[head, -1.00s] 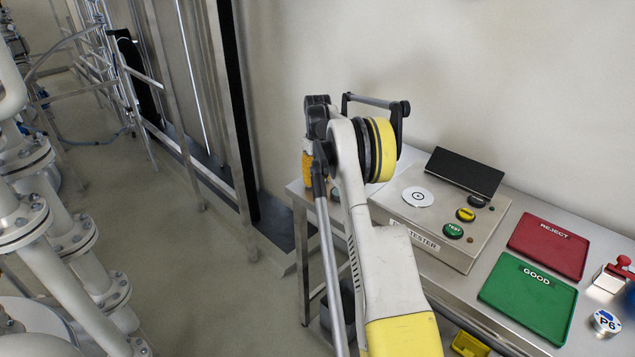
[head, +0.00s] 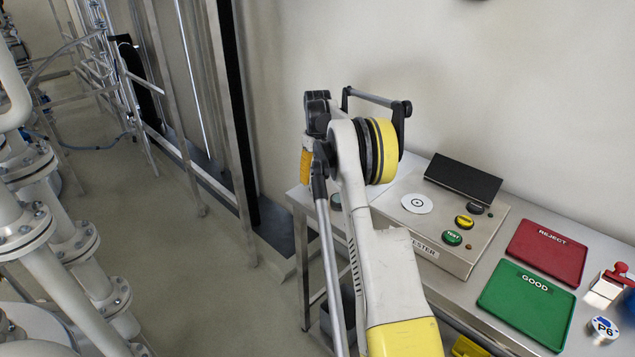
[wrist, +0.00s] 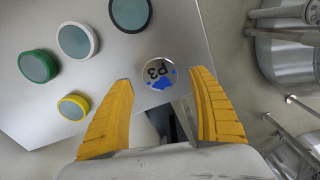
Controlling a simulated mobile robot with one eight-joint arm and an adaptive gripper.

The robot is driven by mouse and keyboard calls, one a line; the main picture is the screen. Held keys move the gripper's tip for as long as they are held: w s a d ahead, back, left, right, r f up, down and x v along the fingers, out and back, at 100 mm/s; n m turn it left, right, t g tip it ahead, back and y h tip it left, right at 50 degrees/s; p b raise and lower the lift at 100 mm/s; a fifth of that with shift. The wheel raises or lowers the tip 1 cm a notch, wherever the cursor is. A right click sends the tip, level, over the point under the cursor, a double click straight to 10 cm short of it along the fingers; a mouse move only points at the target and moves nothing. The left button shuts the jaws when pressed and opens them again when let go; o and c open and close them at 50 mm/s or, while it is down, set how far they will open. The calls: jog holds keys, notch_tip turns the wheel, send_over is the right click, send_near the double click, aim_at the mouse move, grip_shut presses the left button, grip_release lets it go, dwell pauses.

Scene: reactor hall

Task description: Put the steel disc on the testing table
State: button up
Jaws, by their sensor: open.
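In the wrist view a small round silver-rimmed disc (wrist: 159,72) marked P3, with a blue patch, lies near the edge of a grey metal tabletop (wrist: 190,30). It looks like the steel disc, though I cannot be sure. My gripper (wrist: 163,76) is open, its yellow fingertips on either side of this disc with gaps showing; I cannot tell the height between them. In the head view my gripper (head: 306,165) is mostly hidden behind my arm, over the left end of the steel table (head: 470,290), which carries a tester box (head: 440,225) with a white round target (head: 416,203).
A red REJECT tray (head: 546,258), green GOOD tray (head: 525,308), red-handled stamp (head: 608,287) and P6 disc (head: 604,328) are at right.

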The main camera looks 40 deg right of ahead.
aim_at(318, 186)
notch_tip(318, 186, up, 8)
jog(key=p, duration=0.2)
jog(key=s+a+r+t, duration=0.2)
jog(key=a+r, duration=0.9)
jog(key=a, duration=0.2)
jog(key=s+a+r+t+h, duration=0.1)
jog(key=s+a+r, duration=0.1)
jog(key=s+a, duration=0.3)
jog(key=s+a+r, duration=0.2)
jog(key=s+a, duration=0.1)
jog(key=a, duration=0.4)
jog(key=s+a+f+t, duration=0.2)
jog(key=s+a+f, duration=0.2)
jog(key=s+a, duration=0.4)
jog(key=s+a+f+n+t+y, duration=0.1)
jog(key=s+a+f+t, duration=0.1)
jog(key=s+a, duration=0.6)
jog(key=s+f, duration=0.1)
jog(key=s, duration=0.3)
jog(key=shift+s+f+n, duration=0.25)
jog(key=shift+f+n, duration=0.05)
jog(key=shift+f, duration=0.1)
jog(key=shift+f+b, duration=0.5)
